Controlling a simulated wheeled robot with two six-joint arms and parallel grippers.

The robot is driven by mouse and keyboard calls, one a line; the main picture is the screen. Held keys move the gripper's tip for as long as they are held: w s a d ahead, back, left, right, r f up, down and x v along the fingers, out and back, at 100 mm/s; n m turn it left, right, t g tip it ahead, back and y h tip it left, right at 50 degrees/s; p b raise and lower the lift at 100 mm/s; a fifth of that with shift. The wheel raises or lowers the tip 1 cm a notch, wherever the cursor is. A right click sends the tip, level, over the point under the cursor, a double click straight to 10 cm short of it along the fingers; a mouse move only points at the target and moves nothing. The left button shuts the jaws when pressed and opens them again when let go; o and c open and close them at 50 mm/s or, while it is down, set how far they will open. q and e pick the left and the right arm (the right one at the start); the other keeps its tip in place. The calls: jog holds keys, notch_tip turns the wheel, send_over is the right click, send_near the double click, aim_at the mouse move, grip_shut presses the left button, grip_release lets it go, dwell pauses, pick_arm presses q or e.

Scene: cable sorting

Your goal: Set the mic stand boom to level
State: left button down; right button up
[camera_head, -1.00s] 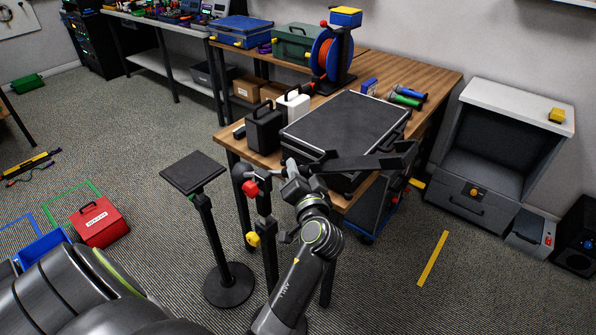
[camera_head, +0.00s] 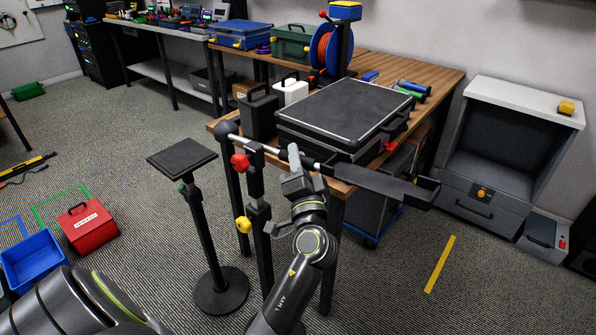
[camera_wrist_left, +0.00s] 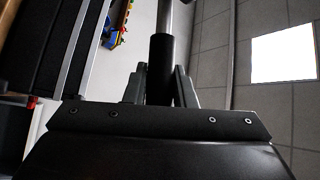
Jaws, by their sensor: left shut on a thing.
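The mic stand has a black upright post (camera_head: 257,190), a red knob (camera_head: 240,163) and a yellow knob (camera_head: 243,225). Its silver boom (camera_head: 262,149) runs from a dark ball-shaped end (camera_head: 226,128) to the right, across the post's top. In the picture it slopes down to the right; whether it is truly level I cannot tell. My left gripper (camera_head: 326,170) is shut on the boom's black sleeve, which shows between the fingers in the left wrist view (camera_wrist_left: 160,70). The wrist partly hides the boom. My right gripper is out of view.
A black case (camera_head: 345,105) lies on the wooden table (camera_head: 440,80) just behind the boom. A black platform on a stand (camera_head: 182,157) is close on the left. A red box (camera_head: 88,225) and blue bin (camera_head: 32,258) are on the floor. Open floor lies at the right.

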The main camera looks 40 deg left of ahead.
pick_arm(q)
jog(key=shift+f+m+t+b, duration=0.4)
jog(key=shift+f+m+b, duration=0.15)
jog(key=shift+b, duration=0.45)
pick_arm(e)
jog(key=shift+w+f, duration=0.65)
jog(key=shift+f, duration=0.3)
pick_arm(q)
jog(key=shift+b, duration=0.3)
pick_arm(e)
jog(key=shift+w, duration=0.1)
pick_arm(q)
jog(key=c, duration=1.2)
grip_release()
jog(key=shift+f, duration=0.15)
